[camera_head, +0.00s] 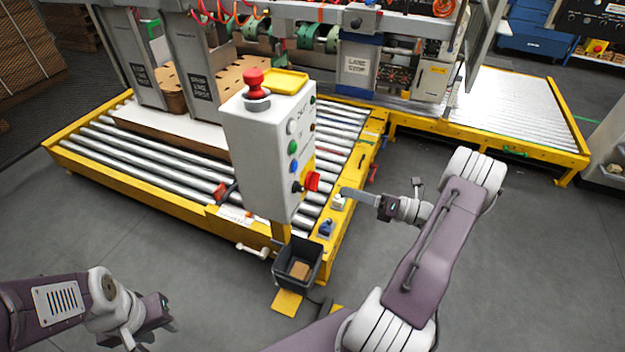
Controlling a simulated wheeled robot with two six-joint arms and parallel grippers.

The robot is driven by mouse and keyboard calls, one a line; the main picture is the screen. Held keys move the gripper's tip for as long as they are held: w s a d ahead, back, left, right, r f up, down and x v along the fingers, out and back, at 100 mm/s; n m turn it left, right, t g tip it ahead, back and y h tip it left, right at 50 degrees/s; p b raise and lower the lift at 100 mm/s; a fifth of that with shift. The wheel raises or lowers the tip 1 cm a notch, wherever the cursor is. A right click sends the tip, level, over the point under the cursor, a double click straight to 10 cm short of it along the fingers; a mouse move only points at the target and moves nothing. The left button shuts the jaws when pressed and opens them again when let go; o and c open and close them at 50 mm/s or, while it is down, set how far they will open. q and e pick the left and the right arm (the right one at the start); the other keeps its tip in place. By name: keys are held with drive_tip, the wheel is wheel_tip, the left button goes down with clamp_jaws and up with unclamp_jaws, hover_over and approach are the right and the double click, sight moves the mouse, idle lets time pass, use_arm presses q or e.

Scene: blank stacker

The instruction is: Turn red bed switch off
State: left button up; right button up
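A red rotary switch (312,181) sits on a yellow plate low on the right-hand face of the grey control box (262,155). I take it as the bed switch, though its label is not readable. My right gripper (345,192) points left toward it, a little to its right and apart from it in the picture. Its fingers show as one narrow grey bar, so their opening is unclear. My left gripper (152,318) is low at the left, far from the box, and its opening is unclear. I see nothing held in either gripper.
A red mushroom button (255,82) and yellow tray (285,81) top the box. Other coloured buttons share its face. A yellow-framed roller conveyor (150,186) runs behind it. A small dark bin (291,279) hangs below. The floor at right is clear.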

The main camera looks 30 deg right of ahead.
sight(318, 183)
drive_tip(key=x, duration=0.8)
drive_tip(key=shift+w+a+f, duration=0.1)
drive_tip(key=shift+w+a, duration=0.05)
drive_tip(key=shift+w, duration=0.05)
clamp_jaws()
